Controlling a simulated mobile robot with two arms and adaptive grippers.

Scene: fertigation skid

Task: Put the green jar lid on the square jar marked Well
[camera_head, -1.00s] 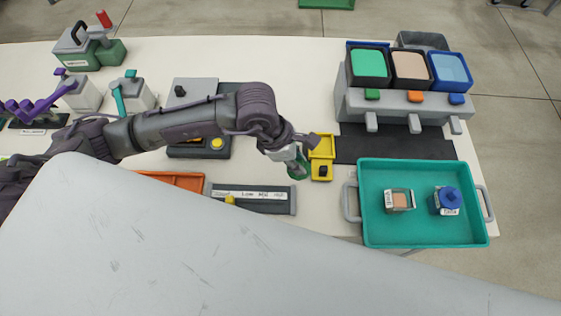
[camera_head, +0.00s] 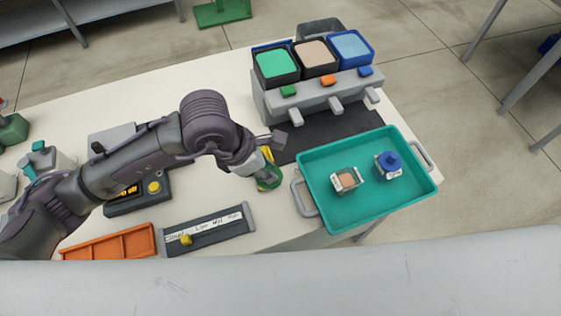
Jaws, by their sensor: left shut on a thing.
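My left gripper (camera_head: 264,172) is at the left of the teal tray (camera_head: 350,213), beside its left handle. It is shut on the green jar lid (camera_head: 270,183), which partly shows below the fingers. In the tray stands an open square jar (camera_head: 346,181) with peach-coloured contents and a white label too small to read. To its right in the tray is a second jar (camera_head: 389,166) with a blue lid on. The held lid is outside the tray, apart from both jars. My right gripper is out of view.
A grey dispenser (camera_head: 320,96) with green, peach and blue bins stands behind the tray on a dark mat (camera_head: 310,138). A yellow item is partly hidden behind my gripper. A slider board (camera_head: 208,232) and an orange tray (camera_head: 108,243) lie to the left.

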